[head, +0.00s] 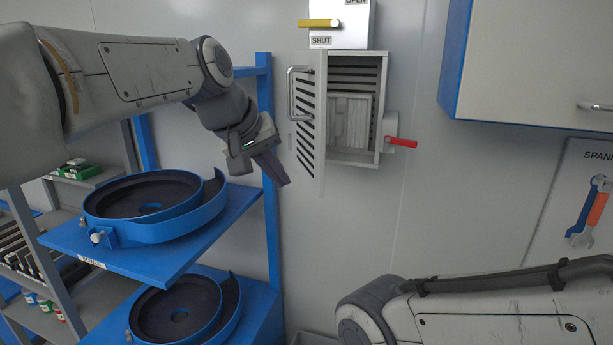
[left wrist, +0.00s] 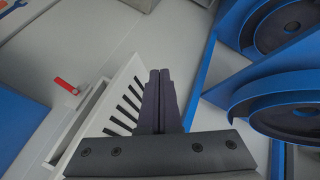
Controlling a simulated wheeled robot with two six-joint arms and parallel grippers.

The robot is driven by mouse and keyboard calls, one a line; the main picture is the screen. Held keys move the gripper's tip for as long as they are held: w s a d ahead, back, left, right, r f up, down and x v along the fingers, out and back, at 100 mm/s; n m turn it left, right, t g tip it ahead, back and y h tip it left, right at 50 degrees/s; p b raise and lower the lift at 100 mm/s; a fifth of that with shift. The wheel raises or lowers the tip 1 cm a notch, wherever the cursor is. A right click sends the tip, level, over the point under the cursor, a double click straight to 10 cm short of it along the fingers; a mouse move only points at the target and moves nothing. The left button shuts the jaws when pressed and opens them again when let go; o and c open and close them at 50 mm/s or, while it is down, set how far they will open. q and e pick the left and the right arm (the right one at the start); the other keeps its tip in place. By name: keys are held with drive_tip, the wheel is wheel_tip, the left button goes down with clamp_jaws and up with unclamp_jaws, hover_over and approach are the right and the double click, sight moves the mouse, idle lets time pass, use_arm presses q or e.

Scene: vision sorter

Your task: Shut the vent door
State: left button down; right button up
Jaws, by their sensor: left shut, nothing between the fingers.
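The vent door (head: 306,125) is a pale slatted panel with a metal bar handle (head: 292,94). It stands open, swung out to the left of the vent box (head: 380,110) on the wall. Inside the box is a pale pleated block (head: 348,120). My left gripper (head: 282,180) is shut and empty, close to the lower left of the door in the head view; I cannot tell if it touches. In the left wrist view its fingers (left wrist: 157,85) are together beside the slatted door (left wrist: 125,105). My right gripper is out of view; only my right arm shows.
A red lever (head: 402,142) sticks out right of the vent box. Above is a box with a yellow lever (head: 318,23) beside the SHUT label. A blue shelf rack (head: 160,245) with round blue bowls stands left. A white cabinet (head: 530,60) hangs upper right.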

use_arm(q)
drive_tip(key=w+d+f+p, duration=0.2)
drive_tip(key=d+p, duration=0.1)
drive_tip(key=d, duration=0.2)
drive_tip(key=shift+w+f, duration=0.25)
drive_tip(key=shift+w, duration=0.1)
